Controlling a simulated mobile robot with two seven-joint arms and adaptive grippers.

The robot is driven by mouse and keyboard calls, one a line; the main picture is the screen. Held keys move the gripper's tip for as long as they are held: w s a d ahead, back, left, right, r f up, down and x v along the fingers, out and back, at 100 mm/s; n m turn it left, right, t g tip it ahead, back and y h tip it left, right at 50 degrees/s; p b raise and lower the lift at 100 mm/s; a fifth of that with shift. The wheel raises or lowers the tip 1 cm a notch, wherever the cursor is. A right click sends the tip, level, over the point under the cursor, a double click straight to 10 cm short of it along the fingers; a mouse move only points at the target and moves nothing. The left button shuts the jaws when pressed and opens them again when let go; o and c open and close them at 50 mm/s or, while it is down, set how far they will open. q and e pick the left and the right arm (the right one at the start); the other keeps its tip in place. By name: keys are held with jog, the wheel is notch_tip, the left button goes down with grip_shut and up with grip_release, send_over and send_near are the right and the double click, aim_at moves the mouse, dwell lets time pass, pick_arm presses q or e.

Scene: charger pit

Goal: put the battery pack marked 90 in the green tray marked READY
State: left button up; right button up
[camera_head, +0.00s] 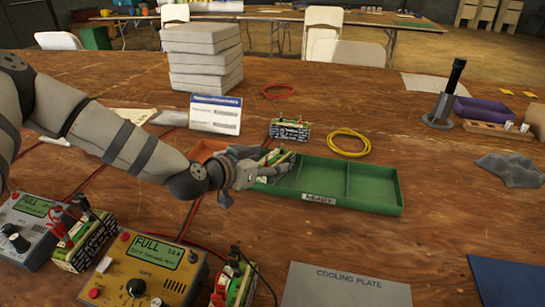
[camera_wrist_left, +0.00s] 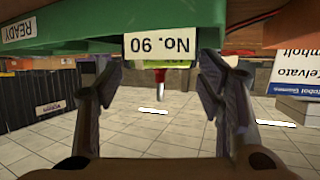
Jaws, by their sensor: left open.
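The battery pack marked 90 (camera_head: 277,157) sits at the left compartment of the green tray (camera_head: 340,199). Its upside-down "No. 90" label (camera_wrist_left: 160,46) faces the left wrist view. The tray's READY label shows in that view too, at the left on the tray wall (camera_wrist_left: 60,52). My left gripper (camera_head: 258,170) is at the tray's left end, beside the pack. In the left wrist view its fingers (camera_wrist_left: 161,85) are spread apart, one on each side of the label, with a gap to it. The pack's underside is hidden. My right gripper is not in view.
Another battery pack (camera_head: 289,130) stands behind the tray. A yellow charger (camera_head: 147,270) and a grey charger (camera_head: 25,228) stand front left, with packs beside them. A yellow cable coil (camera_head: 348,143) lies behind the tray. The cooling plate (camera_head: 345,288) lies in front.

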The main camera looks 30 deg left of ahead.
pick_arm(q)
jog(key=p+v, duration=0.2)
jog(key=v, duration=0.6)
jog(key=shift+s+r, duration=0.15)
jog(key=shift+s, duration=0.1)
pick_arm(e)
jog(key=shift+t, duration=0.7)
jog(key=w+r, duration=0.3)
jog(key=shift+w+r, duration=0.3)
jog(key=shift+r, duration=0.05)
